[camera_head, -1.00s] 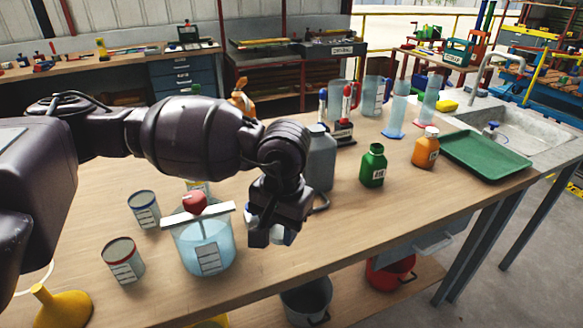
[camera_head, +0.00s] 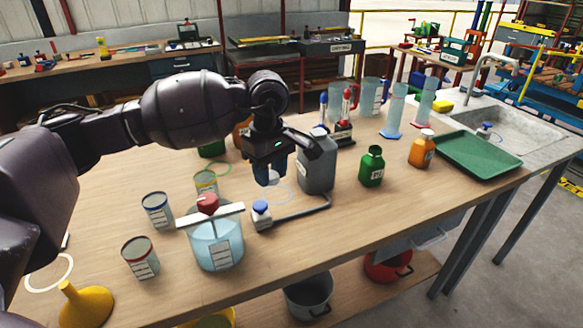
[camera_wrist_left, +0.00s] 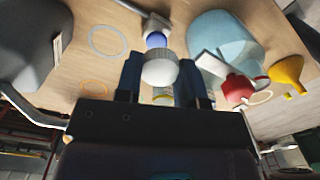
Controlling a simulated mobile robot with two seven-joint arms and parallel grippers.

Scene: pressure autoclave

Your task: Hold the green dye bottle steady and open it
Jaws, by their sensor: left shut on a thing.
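My left gripper (camera_head: 270,175) is above the bench, left of the jug and apart from the green bottle. In the left wrist view, its two dark fingers are shut on a small white round object (camera_wrist_left: 160,68), which looks like a cap. A second green thing (camera_head: 212,149) stands behind my left arm, mostly hidden, so I cannot tell what it is. My right gripper is not in view.
A grey jug (camera_head: 318,165) stands close to my left gripper. A small blue-capped item (camera_head: 261,214) with a grey rod, a blue-liquid beaker (camera_head: 217,245) and cans stand in front. An orange bottle (camera_head: 422,150) and green tray (camera_head: 478,158) are at right.

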